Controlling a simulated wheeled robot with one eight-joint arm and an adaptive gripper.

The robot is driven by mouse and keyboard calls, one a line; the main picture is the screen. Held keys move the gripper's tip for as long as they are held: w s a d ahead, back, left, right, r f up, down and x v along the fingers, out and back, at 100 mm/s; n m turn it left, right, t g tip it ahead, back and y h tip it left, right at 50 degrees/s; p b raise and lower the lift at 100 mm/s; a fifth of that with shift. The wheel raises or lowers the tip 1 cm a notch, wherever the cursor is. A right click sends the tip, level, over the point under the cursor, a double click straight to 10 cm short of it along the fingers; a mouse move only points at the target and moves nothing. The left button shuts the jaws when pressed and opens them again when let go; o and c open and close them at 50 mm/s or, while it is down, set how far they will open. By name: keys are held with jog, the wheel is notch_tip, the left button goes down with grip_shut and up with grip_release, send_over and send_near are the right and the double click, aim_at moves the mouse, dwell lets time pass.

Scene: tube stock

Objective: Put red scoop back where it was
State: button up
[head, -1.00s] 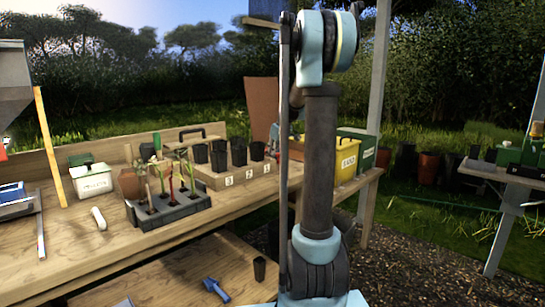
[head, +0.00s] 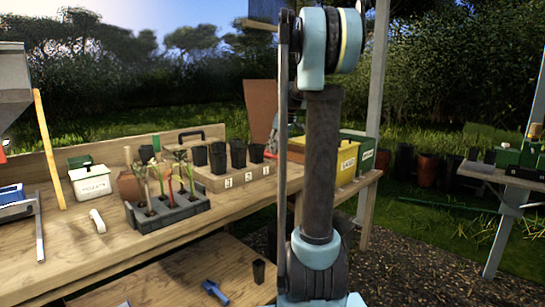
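I cannot make out a red scoop for certain. A small red patch (head: 3,157) shows at the far left edge, cut off by the frame, and I cannot tell what it is. A thin red upright piece shows among the plants in the grey seedling tray (head: 172,216) on the wooden bench (head: 110,262). My arm stands upright right of centre and hides part of the bench end behind it. My gripper is not in view, so what it holds is hidden.
On the bench stand a white box with a green lid (head: 90,182), a white handle-like piece (head: 97,220) and a numbered wooden rack (head: 235,181) with black pots. A yellow box (head: 347,162) is behind my arm. A blue tool (head: 215,291) and a black pot (head: 258,271) are on the lower shelf.

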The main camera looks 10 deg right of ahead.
jog(key=v, duration=0.6)
jog(key=s+a+f+m, duration=0.1)
jog(key=s+f, duration=0.2)
jog(key=s, duration=0.4)
jog(key=s+a+f+m+h, duration=0.1)
jog(key=s+f, duration=0.2)
jog(key=s, duration=0.4)
jog(key=s+a+f+m+g, duration=0.1)
jog(key=s+f, duration=0.2)
jog(key=s, duration=0.4)
jog(key=shift+s+a+f, duration=0.1)
jog(key=shift+s+a, duration=0.05)
jog(key=shift+s, duration=0.25)
jog(key=s+f+m+h, duration=0.1)
jog(key=s+f+m, duration=0.3)
jog(key=s+f, duration=1.3)
jog(key=shift+s+g+h, duration=0.3)
jog(key=shift+s+h, duration=0.1)
jog(key=shift+s, duration=0.45)
